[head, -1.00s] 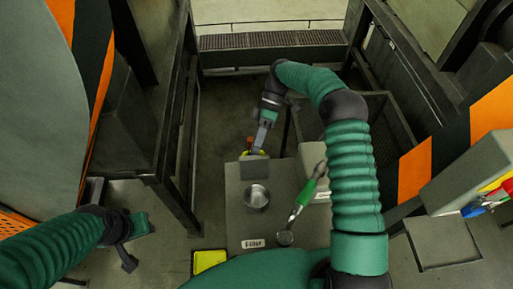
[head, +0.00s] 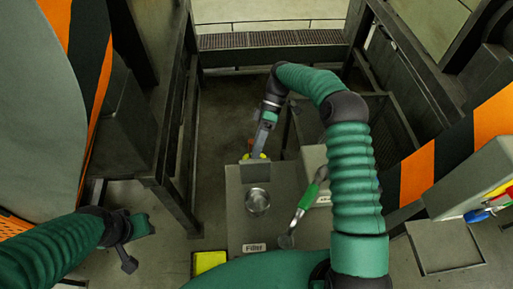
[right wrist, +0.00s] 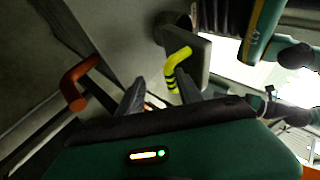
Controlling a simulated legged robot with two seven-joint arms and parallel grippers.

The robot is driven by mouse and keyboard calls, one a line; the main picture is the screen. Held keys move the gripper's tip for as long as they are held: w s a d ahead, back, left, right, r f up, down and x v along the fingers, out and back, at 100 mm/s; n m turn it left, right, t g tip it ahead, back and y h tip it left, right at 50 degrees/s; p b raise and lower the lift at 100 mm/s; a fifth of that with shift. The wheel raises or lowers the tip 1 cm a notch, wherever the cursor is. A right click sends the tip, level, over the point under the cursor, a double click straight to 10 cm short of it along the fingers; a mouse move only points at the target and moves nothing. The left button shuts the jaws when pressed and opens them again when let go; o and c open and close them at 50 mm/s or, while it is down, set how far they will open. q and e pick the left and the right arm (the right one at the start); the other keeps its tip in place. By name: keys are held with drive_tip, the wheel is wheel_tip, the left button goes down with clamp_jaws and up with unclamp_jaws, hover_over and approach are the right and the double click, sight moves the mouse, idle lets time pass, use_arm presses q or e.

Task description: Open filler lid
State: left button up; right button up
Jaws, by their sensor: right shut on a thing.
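The grey filler box, with a "Filler" label (head: 254,247), stands at the lower middle of the head view. Its round metal opening (head: 257,202) is uncovered. The square grey lid (head: 255,176) is raised at the far end of the box, behind the opening. My right gripper (head: 261,151) is at the lid, shut on its yellow handle. In the right wrist view the yellow handle with black stripes (right wrist: 177,66) shows at the fingers (right wrist: 160,98), beside the grey lid plate (right wrist: 197,62). My left gripper (head: 125,243) is at the lower left, away from the box; its finger state is unclear.
A green-handled lever (head: 311,192) stands right of the opening. A yellow block (head: 209,261) lies left of the box. An orange handle (right wrist: 78,83) shows left in the right wrist view. Dark frames flank both sides; the floor behind the box is clear.

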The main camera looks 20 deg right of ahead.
drive_tip(key=shift+w+d, duration=0.1)
idle(0.4)
drive_tip(key=v, duration=0.7)
drive_tip(key=shift+d+r, duration=0.1)
drive_tip(key=shift+r, duration=0.05)
idle(0.3)
